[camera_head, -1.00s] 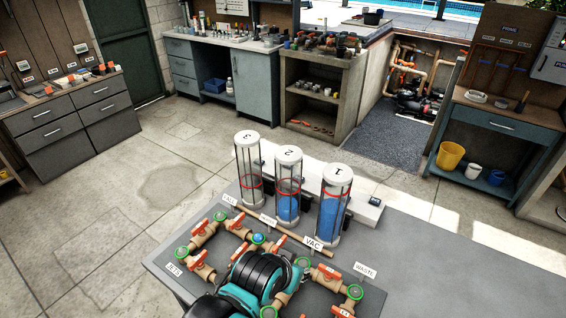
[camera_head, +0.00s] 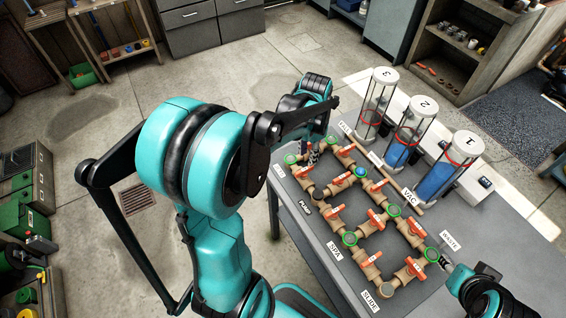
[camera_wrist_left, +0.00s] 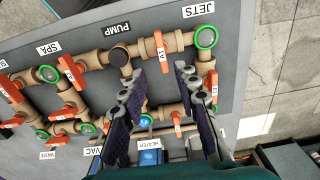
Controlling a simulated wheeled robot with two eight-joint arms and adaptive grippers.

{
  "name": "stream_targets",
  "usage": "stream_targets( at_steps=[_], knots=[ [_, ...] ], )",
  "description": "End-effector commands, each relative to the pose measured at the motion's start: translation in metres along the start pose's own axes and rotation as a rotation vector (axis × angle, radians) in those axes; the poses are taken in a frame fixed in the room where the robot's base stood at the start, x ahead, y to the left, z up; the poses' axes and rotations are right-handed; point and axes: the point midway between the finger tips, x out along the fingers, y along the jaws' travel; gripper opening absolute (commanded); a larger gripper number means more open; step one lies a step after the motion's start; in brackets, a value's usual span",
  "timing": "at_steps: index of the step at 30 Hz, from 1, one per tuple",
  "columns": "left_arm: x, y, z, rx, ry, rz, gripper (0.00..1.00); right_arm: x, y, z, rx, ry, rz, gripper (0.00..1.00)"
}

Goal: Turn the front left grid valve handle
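The pipe grid with orange-red valve handles lies on the grey bench (camera_head: 483,263). The handle tagged A1 (camera_wrist_left: 160,50) sits between the JETS and PUMP labels; it appears in the head view as the handle (camera_head: 306,170) near the grid's left corner. I cannot tell for sure which handle the task names. My left gripper (camera_head: 313,155) is over that corner. In the wrist view its fingers (camera_wrist_left: 160,72) are spread apart, with nothing between them, beside A1. Another handle (camera_wrist_left: 212,84) is partly behind one finger. My right gripper (camera_head: 444,262) is near the WASTE label; its opening is unclear.
Three clear cylinders, numbered 1 (camera_head: 447,168), 2 (camera_head: 408,135) and 3 (camera_head: 377,105), stand behind the grid. Other handles, such as the one near SPA (camera_head: 338,214), are close by. The bench's right part is clear.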

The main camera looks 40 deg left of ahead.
Motion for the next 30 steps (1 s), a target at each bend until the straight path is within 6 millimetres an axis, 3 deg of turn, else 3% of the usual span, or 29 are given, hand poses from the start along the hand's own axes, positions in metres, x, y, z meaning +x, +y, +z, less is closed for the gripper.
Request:
stream_targets(
  at_steps=[5, 12, 18, 28, 29, 30],
  knots=[
    [0.014, -0.004, -0.001, 0.012, -0.013, 0.010, 0.31, 0.002, 0.000, 0.002, 0.000, 0.000, 0.000, 0.40],
    [0.054, -0.003, 0.000, 0.011, -0.012, 0.009, 0.31, 0.013, 0.000, 0.010, 0.000, 0.000, 0.000, 0.40],
    [0.077, -0.003, 0.000, 0.010, -0.011, 0.008, 0.31, 0.019, 0.000, 0.013, 0.000, 0.000, 0.000, 0.40],
    [0.081, -0.003, 0.000, 0.010, -0.011, 0.008, 0.31, 0.019, 0.000, 0.013, 0.000, 0.000, 0.000, 0.40],
    [0.081, -0.003, 0.000, 0.010, -0.011, 0.008, 0.28, 0.019, 0.000, 0.013, 0.000, 0.000, 0.000, 0.40],
    [0.081, -0.003, 0.000, 0.010, -0.011, 0.008, 0.18, 0.019, 0.000, 0.013, 0.000, 0.000, 0.000, 0.40]
  ],
)
